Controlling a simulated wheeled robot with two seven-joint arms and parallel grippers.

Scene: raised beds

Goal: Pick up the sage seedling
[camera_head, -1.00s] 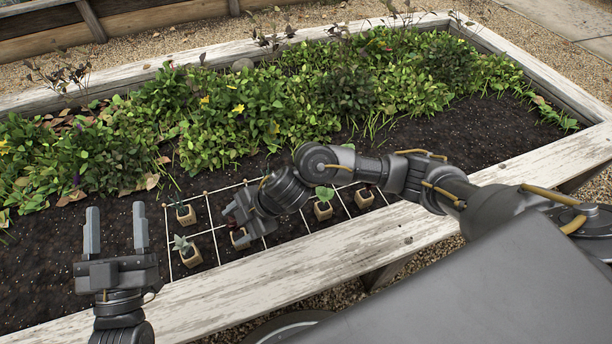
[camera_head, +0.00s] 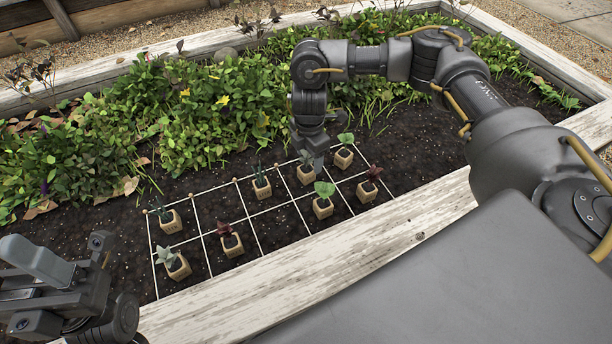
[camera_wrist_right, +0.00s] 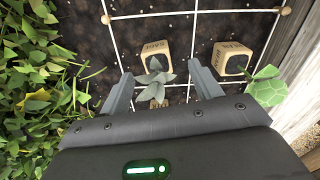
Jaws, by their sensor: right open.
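The sage seedling (camera_wrist_right: 155,82) has grey-green leaves and stands in a small wooden cube pot (camera_wrist_right: 153,50) whose label appears to read SAGE. In the head view its pot (camera_head: 306,176) is in the far row of the grid, partly hidden by my right gripper (camera_head: 316,152). In the right wrist view the leaves show between the tips of my open right gripper (camera_wrist_right: 162,80), with nothing held. Another pale grey-leaved seedling (camera_head: 168,256) stands at the near left of the grid. My left gripper (camera_head: 68,252) is open and empty at the lower left, partly cut off.
A white string grid (camera_head: 200,236) lies on dark soil with several other potted seedlings, including a round-leaved one (camera_wrist_right: 232,58) close to the right gripper. Leafy plants (camera_head: 190,110) fill the back. A weathered plank edge (camera_head: 300,272) runs along the front.

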